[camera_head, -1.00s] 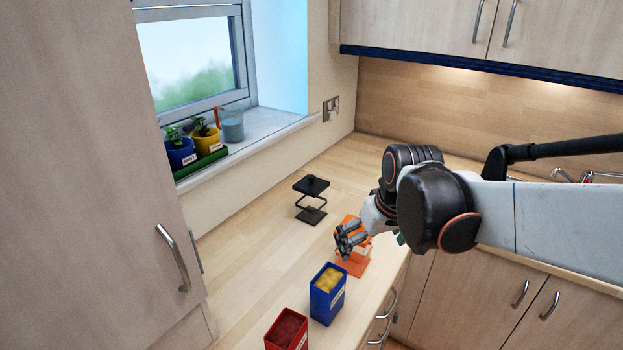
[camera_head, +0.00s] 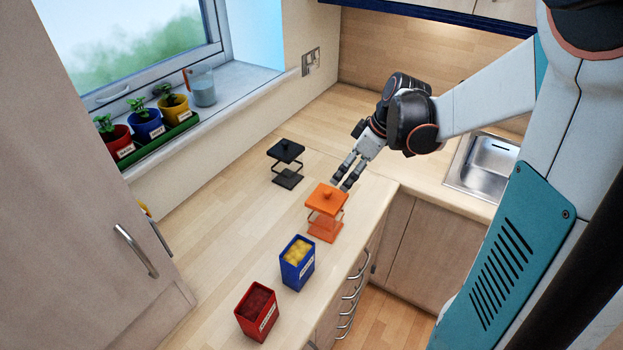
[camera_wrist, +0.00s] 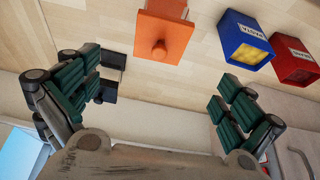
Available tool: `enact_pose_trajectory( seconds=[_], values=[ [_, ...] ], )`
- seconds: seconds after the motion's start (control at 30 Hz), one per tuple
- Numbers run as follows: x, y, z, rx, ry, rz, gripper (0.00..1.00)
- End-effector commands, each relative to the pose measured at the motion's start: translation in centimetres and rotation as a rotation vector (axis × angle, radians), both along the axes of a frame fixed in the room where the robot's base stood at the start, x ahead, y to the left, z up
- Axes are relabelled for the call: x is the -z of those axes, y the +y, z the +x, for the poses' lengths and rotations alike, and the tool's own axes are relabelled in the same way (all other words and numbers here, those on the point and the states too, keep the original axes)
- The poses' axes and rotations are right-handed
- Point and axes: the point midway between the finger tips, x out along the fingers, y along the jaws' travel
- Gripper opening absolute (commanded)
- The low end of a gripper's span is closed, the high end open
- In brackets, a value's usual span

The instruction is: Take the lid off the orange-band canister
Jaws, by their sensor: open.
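The orange-band canister (camera_head: 324,228) stands on the counter with clear sides and an orange base. Its orange lid (camera_head: 327,198) with a round knob is on top. In the wrist view the lid (camera_wrist: 163,32) shows at the top, beyond and between the fingers. My gripper (camera_head: 341,186) is open and empty, just behind and to the right of the lid in the head view. Both fingers of my gripper (camera_wrist: 160,95) are spread wide in the wrist view. I cannot tell the exact gap between fingertips and lid.
A black-lidded canister (camera_head: 286,163) stands behind and left. An open blue canister (camera_head: 298,264) with yellow contents and an open red canister (camera_head: 257,311) stand in front. Plant pots in a green tray (camera_head: 150,149) sit on the windowsill. A sink (camera_head: 484,165) lies right.

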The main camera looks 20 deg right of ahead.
Motion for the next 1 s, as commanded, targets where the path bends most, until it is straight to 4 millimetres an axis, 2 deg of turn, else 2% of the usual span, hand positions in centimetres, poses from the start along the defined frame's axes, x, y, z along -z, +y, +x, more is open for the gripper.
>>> enact_pose_trajectory(
  seconds=[0.2,0.33,0.63,0.83,1.0],
  values=[
    [4.0,1.0,1.3,-0.004,-0.001,-0.001,1.0],
    [6.0,1.5,2.0,-0.001,-0.001,-0.001,1.0],
    [7.9,2.1,2.7,-0.001,0.0,0.0,1.0],
    [10.6,2.9,3.7,-0.002,0.0,-0.001,1.0],
    [11.9,3.2,4.1,-0.001,-0.001,-0.001,1.0]
  ],
)
